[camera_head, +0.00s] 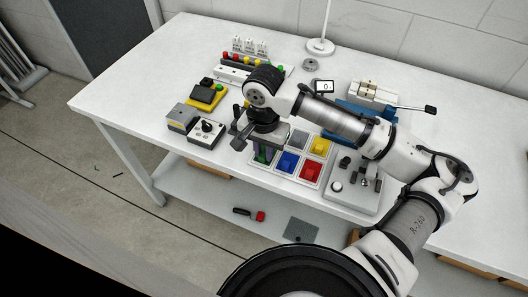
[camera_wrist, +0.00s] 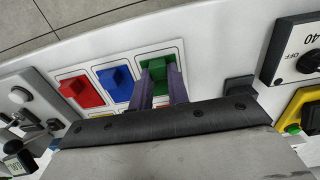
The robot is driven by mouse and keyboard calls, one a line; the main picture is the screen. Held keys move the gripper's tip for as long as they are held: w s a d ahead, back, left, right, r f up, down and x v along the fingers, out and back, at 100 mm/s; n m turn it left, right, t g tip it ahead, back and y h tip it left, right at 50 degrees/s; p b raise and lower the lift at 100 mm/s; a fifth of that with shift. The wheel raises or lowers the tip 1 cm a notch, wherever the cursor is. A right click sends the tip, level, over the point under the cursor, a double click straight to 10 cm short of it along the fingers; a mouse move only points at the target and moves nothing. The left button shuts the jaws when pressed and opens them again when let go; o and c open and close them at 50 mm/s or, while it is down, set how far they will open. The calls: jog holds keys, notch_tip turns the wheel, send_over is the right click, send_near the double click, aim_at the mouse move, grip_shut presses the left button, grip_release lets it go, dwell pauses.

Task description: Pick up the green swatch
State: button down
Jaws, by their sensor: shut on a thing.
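The green swatch (camera_wrist: 159,72) stands in a white-framed cell in the wrist view, with the two purple-grey fingers of my gripper (camera_wrist: 162,88) on either side of it. My gripper is shut on the green swatch. In the head view my gripper (camera_head: 265,152) points down at the front left of the swatch board (camera_head: 297,181), and only a little green shows between the fingers. The swatch is at its cell; I cannot tell whether it is clear of the board.
A blue swatch (camera_head: 288,162) and a red swatch (camera_head: 311,171) sit beside it, with yellow (camera_head: 319,146) and grey (camera_head: 299,137) ones behind. A dial box (camera_head: 206,132) stands left, a control panel (camera_head: 352,183) right. The table's front edge is close.

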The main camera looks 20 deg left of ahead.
aim_at(264, 153)
jog(key=shift+r, duration=0.1)
notch_tip(264, 153, up, 20)
jog(key=b, duration=0.1)
